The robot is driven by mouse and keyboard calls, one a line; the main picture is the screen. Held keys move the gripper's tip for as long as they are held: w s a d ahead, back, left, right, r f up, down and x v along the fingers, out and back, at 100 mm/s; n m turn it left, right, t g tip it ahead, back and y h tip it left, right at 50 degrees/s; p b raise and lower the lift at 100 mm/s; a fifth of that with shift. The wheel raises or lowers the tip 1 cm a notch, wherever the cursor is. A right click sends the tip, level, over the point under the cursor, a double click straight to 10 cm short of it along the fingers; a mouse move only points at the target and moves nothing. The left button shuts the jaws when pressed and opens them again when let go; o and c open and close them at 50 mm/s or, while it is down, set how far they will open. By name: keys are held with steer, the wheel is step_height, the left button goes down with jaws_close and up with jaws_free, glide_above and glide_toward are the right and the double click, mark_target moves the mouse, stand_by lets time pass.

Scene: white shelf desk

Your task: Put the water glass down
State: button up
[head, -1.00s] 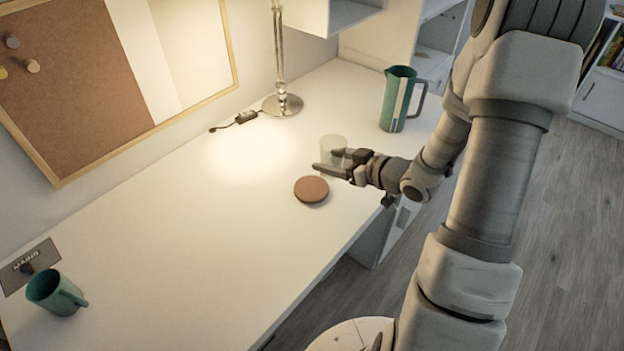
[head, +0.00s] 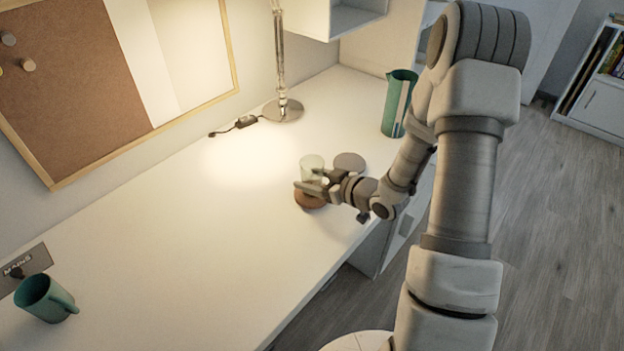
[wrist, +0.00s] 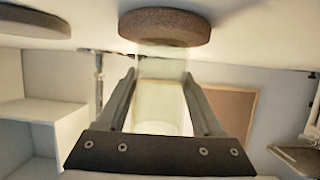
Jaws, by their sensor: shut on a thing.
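The clear, faintly greenish water glass (head: 311,164) is held upright between the fingers of my gripper (head: 311,186). In the wrist view, which is upside down, the fingers (wrist: 160,84) flank the glass (wrist: 160,103). The round brown coaster (head: 309,201) lies on the desk directly below the glass and is partly hidden by my gripper. It also shows in the wrist view (wrist: 165,24), where its edge meets the outline of the glass's base. I cannot tell whether the glass touches it.
A grey round coaster (head: 349,161) lies just behind my gripper. A green pitcher (head: 396,104) stands at the desk's far right end, close to my arm. A lamp base (head: 283,110) is at the back. A green mug (head: 44,299) is at the near left. The desk's middle (head: 200,220) is clear.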

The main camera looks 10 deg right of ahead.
steer(key=shift+f, duration=0.2)
steer(key=o, duration=1.5)
steer(key=shift+r, duration=0.1)
steer(key=shift+r, duration=0.1)
steer(key=shift+s+d+r, duration=0.1)
steer(key=shift+r, duration=0.1)
steer(key=p+v, duration=0.2)
steer(key=v, duration=0.9)
steer(key=shift+s+d+r, duration=0.1)
steer(key=shift+s+d, duration=0.05)
steer(key=shift+s, duration=0.1)
